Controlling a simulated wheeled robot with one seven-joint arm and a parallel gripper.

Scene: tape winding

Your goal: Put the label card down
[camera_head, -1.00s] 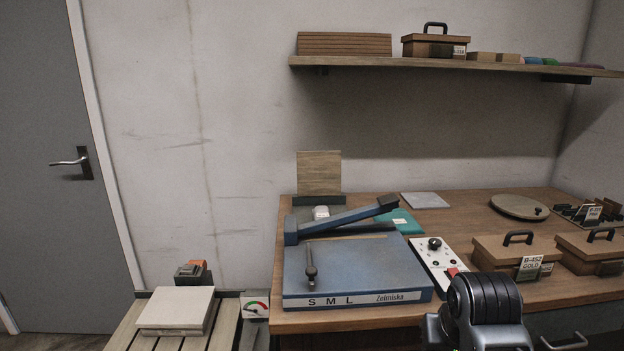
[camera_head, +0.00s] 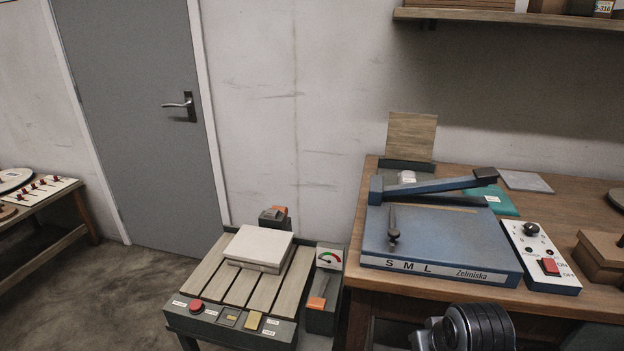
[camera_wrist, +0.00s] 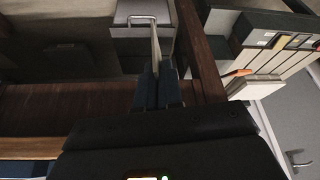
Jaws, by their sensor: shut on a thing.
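My gripper (camera_wrist: 158,88) shows in the wrist view with its two dark fingers close together. A thin pale strip, which looks like the label card (camera_wrist: 155,48) seen edge-on, stands out from between the fingertips. Its face and any print on it cannot be read from here. It is held in the air, apart from the surfaces around it as far as I can tell. In the head view only a dark, rounded part of my arm shows at the bottom; the fingers and the card are out of that view.
The wooden workbench (camera_head: 345,280) carries a blue SML machine (camera_head: 440,240), a white control box (camera_head: 540,257) and a wooden box (camera_head: 598,258). A low slatted table (camera_head: 215,283) with pale square boards (camera_head: 260,247) stands left of it. Floor (camera_head: 75,275) is free before the door (camera_head: 140,130).

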